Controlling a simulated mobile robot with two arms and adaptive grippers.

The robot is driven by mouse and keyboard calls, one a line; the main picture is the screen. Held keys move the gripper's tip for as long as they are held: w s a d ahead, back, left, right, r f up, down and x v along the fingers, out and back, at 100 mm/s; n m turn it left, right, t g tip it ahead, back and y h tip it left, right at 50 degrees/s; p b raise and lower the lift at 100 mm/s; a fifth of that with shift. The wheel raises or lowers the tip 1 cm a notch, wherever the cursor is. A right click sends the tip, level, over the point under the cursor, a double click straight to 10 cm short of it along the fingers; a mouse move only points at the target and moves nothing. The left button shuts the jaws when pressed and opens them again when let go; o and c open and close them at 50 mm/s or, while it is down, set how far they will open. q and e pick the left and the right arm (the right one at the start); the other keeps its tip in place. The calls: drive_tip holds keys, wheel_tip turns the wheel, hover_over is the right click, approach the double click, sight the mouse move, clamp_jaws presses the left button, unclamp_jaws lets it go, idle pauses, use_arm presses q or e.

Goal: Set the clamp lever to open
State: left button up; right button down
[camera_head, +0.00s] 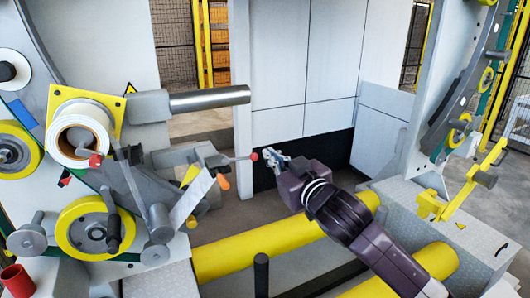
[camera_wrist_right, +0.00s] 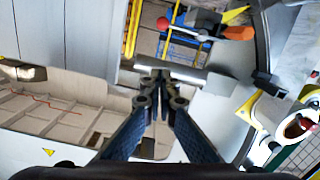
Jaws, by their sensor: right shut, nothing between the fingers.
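A thin lever with a red ball knob (camera_head: 254,157) sticks out to the right from a grey bracket of the wrapping machine. An orange handle (camera_head: 223,181) sits just below it. I cannot tell for certain which is the clamp lever. My right gripper (camera_head: 270,157) is shut and empty, its tips just right of the red knob in the head view. In the right wrist view, the closed fingertips (camera_wrist_right: 156,78) are apart from the red knob (camera_wrist_right: 162,23), which shows above them, with the orange handle (camera_wrist_right: 238,33) to its right. My left gripper is out of view.
A white film roll (camera_head: 78,137) on a yellow plate and a grey horizontal cylinder (camera_head: 210,98) stand at the left. Yellow rollers (camera_head: 270,246) lie low in front. A machine frame with a yellow bracket (camera_head: 430,207) is at right. A white panel (camera_head: 305,70) stands behind.

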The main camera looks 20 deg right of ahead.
drive_tip(key=p, duration=0.3)
hover_over(255, 160)
drive_tip(key=s, duration=0.4)
drive_tip(key=f, duration=0.1)
drive_tip(key=w+f+p, duration=0.1)
drive_tip(key=f, duration=0.1)
drive_tip(key=w+f, duration=0.1)
drive_tip(key=shift+f+p, duration=0.2)
drive_tip(key=shift+p, duration=0.1)
drive_tip(key=shift+d+f+m, duration=0.15)
drive_tip(key=shift+f+m, duration=0.3)
drive_tip(key=shift+m, duration=0.15)
drive_tip(key=shift+d+f+m+b, duration=0.1)
drive_tip(key=shift+f+m+b, duration=0.65)
drive_tip(key=shift+f+m, duration=0.4)
drive_tip(key=a+f+m+y, duration=0.1)
drive_tip(key=a+f+m, duration=0.4)
drive_tip(key=m, duration=0.8)
wheel_tip(255, 160, down, 2)
drive_tip(key=shift+s+f, duration=0.2)
drive_tip(key=shift+s, duration=0.25)
